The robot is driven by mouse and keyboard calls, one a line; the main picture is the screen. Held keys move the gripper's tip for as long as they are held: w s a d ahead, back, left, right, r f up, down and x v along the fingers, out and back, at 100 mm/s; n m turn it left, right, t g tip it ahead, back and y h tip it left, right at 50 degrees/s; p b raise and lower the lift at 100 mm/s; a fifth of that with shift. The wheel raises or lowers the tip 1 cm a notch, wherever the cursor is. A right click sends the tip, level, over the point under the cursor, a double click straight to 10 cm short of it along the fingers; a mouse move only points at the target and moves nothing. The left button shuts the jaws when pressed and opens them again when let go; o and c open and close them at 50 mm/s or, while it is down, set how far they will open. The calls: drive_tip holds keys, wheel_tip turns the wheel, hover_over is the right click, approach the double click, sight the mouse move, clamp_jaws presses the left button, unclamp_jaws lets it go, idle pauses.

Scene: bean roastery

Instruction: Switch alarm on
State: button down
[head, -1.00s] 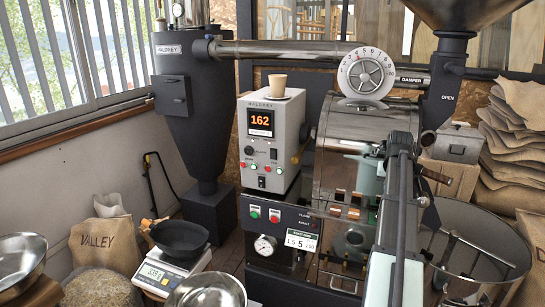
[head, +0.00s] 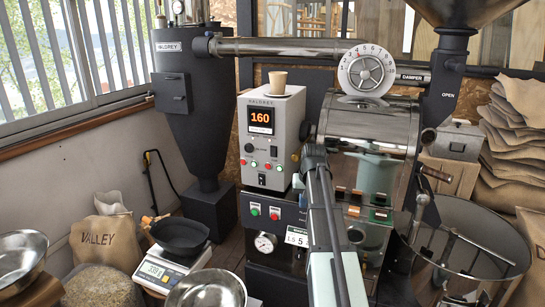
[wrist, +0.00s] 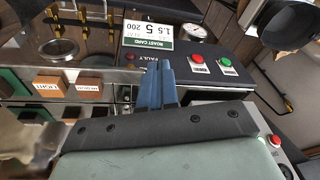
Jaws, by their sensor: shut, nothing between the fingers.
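The grey control box (head: 271,135) stands on the dark lower panel in the head view. Its display (head: 261,121) reads 160. Below it are a black knob (head: 249,148), small red and green buttons, and a small black switch (head: 262,180) near the bottom edge. No alarm label is readable. My gripper (wrist: 160,85) shows in the wrist view as blue fingers, shut and empty, in front of the dark panel. A corner of the control box with a red button (wrist: 274,140) is at the lower right there. In the head view my fingertips are hidden behind my arm.
The dark panel has a red button (wrist: 198,59), a green button (wrist: 226,62) and a roast card (wrist: 148,35). A paper cup (head: 277,82) stands on the control box. The roaster drum (head: 375,130) is close right of my arm; the round cooling bin (head: 468,245) is farther right.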

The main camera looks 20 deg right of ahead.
sight(273, 152)
drive_tip(key=w+a+m+t+y, duration=0.1)
drive_tip(key=w+a+m+t, duration=0.15)
drive_tip(key=a, duration=0.45)
drive_tip(key=w+a+m+t+y, duration=0.1)
drive_tip(key=w+a+t+y, duration=0.15)
drive_tip(key=a, duration=0.45)
drive_tip(key=w+d+r+m+t+h, duration=0.1)
drive_tip(key=r+m+t, duration=0.3)
drive_tip(key=m, duration=0.5)
drive_tip(key=w+d+r+m+t+h, duration=0.2)
drive_tip(key=w+r+m+t, duration=0.2)
drive_tip(key=r+m, duration=0.3)
drive_tip(key=m, duration=0.3)
drive_tip(key=shift+w, duration=0.35)
drive_tip(key=shift+w, duration=0.1)
drive_tip(key=w+d+f, duration=0.1)
drive_tip(key=w+d, duration=0.5)
drive_tip(key=shift+w+d, duration=0.1)
drive_tip(key=shift+d, duration=0.05)
idle(0.7)
